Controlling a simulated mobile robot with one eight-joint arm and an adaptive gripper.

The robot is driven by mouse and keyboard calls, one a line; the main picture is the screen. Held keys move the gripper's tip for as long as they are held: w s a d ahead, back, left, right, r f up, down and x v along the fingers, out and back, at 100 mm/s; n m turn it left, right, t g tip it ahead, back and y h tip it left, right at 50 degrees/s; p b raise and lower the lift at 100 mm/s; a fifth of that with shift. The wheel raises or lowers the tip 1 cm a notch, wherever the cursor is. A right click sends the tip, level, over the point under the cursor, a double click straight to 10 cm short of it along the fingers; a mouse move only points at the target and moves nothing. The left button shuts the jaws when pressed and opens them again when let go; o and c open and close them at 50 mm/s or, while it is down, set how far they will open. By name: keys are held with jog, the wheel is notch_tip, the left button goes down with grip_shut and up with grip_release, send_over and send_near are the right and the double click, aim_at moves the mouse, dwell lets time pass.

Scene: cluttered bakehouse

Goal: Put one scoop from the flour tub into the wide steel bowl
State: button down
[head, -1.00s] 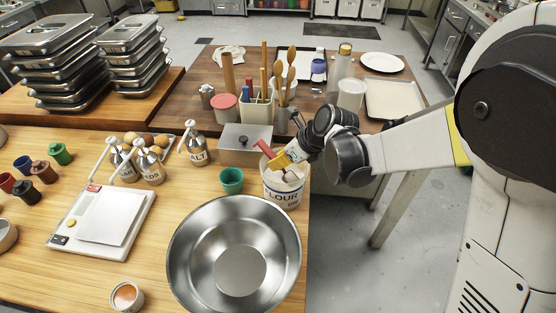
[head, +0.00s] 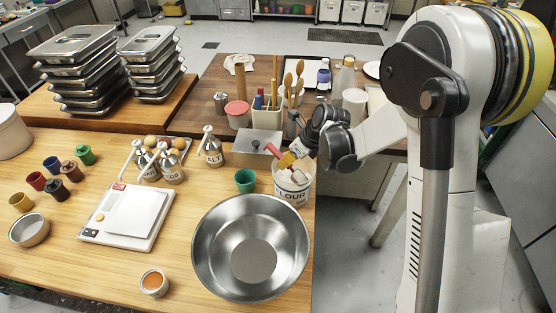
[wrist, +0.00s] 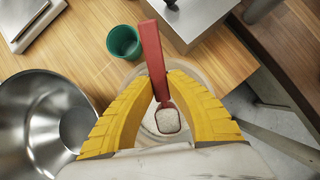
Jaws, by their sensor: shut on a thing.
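My gripper (head: 288,160) is over the flour tub and shut on the red scoop (head: 272,151). In the wrist view the yellow fingers (wrist: 162,92) close on the scoop's handle (wrist: 152,48), and white flour shows in the scoop's cup (wrist: 168,121). The white flour tub (head: 292,197) stands at the table's right edge; its round rim lies beneath the fingers in the wrist view. I cannot tell whether the scoop touches the flour below. The wide steel bowl (head: 212,245) stands just left and in front of the tub and looks empty.
A green cup (head: 245,180) and a grey metal box (head: 252,143) stand close to the tub. A white scale (head: 122,215), syrup-type pump bottles (head: 211,150) and a small orange-filled cup (head: 154,283) stand left of the bowl.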

aim_at(281, 155)
jog(key=shift+w+a+r+g+h+p, duration=0.15)
jog(key=shift+r+g+h+p, duration=0.2)
jog(key=shift+p, duration=0.35)
jog(key=shift+w+a+r+g+h+p, duration=0.15)
jog(key=shift+r+g+h+p, duration=0.2)
jog(key=shift+p, duration=0.3)
jog(key=r+p, duration=0.1)
jog(key=r+g+h+p, duration=0.1)
jog(key=p, duration=0.1)
jog(key=r+h+p, duration=0.1)
jog(key=p, duration=0.1)
jog(key=shift+w+a+r+g, duration=0.2)
jog(key=shift+a+g, duration=0.05)
jog(key=shift+g, duration=0.05)
jog(key=shift+r+g+h, duration=0.5)
jog(key=shift+r+h, duration=0.1)
jog(key=shift+r, duration=0.05)
jog(key=shift+a, duration=0.15)
